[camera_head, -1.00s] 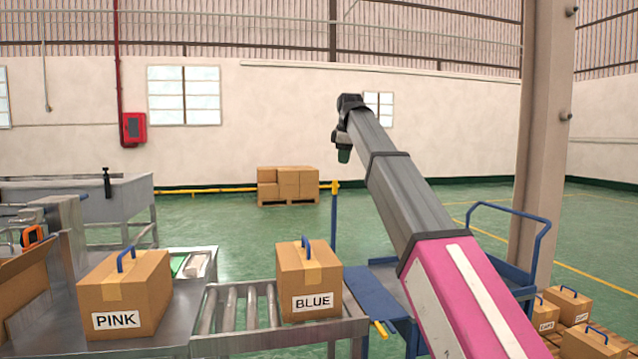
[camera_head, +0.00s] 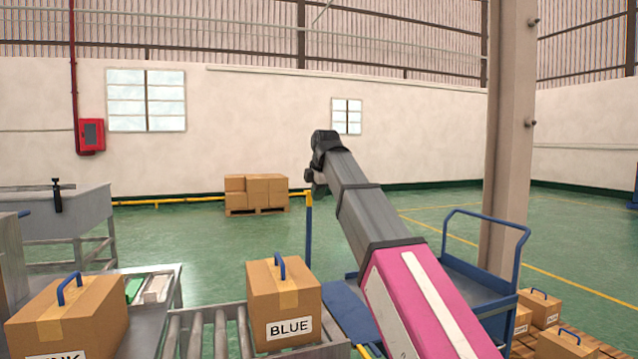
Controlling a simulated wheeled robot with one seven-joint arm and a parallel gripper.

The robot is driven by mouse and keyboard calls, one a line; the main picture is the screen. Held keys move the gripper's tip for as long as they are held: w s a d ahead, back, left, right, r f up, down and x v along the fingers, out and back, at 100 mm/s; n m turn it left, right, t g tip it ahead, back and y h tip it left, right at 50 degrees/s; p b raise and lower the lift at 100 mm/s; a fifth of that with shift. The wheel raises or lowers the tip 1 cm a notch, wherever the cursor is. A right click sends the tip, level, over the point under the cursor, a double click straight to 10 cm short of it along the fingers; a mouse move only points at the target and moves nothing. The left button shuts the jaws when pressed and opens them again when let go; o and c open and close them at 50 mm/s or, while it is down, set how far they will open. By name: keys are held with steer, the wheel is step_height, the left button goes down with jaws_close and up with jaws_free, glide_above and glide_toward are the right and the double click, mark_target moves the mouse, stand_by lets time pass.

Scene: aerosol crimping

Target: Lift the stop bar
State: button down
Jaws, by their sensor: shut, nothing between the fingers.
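A blue post with a yellow top (camera_head: 308,222) stands upright just behind the BLUE box, beside the roller conveyor's right end. I cannot tell for sure whether it is part of the stop bar; no separate bar shows clearly. My arm reaches up and away from the lower right. My gripper (camera_head: 314,180) is at its far dark end, small in the picture, above the post's top in the view. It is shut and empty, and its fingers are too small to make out. It appears apart from the post.
The BLUE box (camera_head: 284,305) stands on the roller conveyor (camera_head: 208,335). The PINK box (camera_head: 68,322) is at lower left on the metal table. A blue trolley (camera_head: 485,270) and a pillar (camera_head: 508,140) stand right. Open green floor lies beyond.

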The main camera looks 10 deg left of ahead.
mark_target(311, 210)
steer(key=shift+w+a+f, duration=0.3)
steer(key=shift+w+a, duration=0.05)
steer(key=shift+w, duration=0.4)
steer(key=shift+w+a+f, duration=0.3)
steer(key=shift+w+a, duration=0.1)
steer(key=shift+w, duration=0.3)
steer(key=shift+w+a+f, duration=0.3)
steer(key=shift+w+a, duration=0.05)
steer(key=shift+w, duration=0.4)
steer(key=w+a, duration=0.4)
steer(key=w, duration=0.4)
steer(key=shift+r, duration=0.2)
steer(key=shift+w, duration=0.15)
